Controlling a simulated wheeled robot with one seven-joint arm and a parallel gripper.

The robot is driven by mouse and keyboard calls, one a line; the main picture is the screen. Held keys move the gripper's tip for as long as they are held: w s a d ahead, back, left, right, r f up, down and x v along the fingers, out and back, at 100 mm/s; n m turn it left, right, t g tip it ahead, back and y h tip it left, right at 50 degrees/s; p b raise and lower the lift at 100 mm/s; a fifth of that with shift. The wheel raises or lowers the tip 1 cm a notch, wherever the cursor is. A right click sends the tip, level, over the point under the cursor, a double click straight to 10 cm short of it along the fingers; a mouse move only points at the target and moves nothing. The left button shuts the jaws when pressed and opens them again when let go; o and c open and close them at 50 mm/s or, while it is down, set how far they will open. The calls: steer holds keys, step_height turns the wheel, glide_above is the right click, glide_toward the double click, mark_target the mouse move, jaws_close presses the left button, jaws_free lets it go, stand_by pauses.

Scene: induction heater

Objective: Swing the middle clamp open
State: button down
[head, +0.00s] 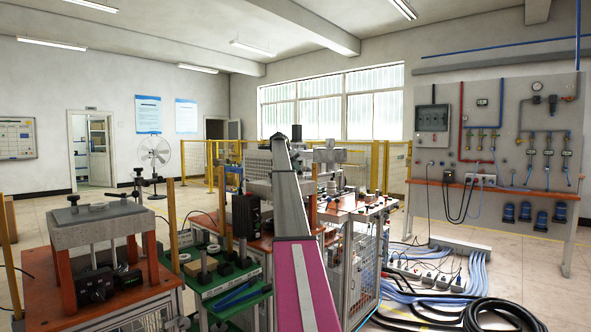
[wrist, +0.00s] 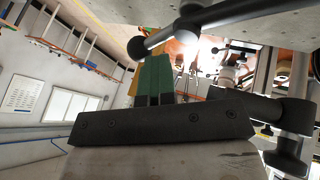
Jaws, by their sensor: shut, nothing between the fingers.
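In the wrist view, my gripper (wrist: 153,58) shows as two green fingers side by side, shut with nothing between them, beyond a dark bar with screws. Close to the fingertips, a grey clamp rod (wrist: 225,14) with a black ball end crosses the upper part of the picture. I cannot tell whether they touch. More dark clamp parts (wrist: 290,115) show at the right. In the head view, black-knobbed clamp hardware (head: 149,182) stands at the left station. I cannot tell which clamp is the middle one. My gripper is not discernible there.
The left station has a grey top plate (head: 100,223) above an orange bench. A green-topped table (head: 215,284) stands beside it. Behind my arm is a crowded machine bench (head: 345,207). A panel rack (head: 500,150) stands at the right, with cables (head: 445,280) on the floor.

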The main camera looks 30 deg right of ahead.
steer(key=shift+s+d+f, duration=0.2)
steer(key=shift+s+d, duration=0.15)
steer(key=shift+d, duration=0.2)
steer(key=shift+w+r, duration=0.15)
steer(key=shift+w, duration=0.3)
steer(key=w+a+r, duration=0.3)
steer(key=w+r, duration=0.5)
steer(key=r, duration=0.1)
steer(key=shift+w+a, duration=0.15)
steer(key=shift+a, duration=0.25)
steer(key=shift+r, duration=0.1)
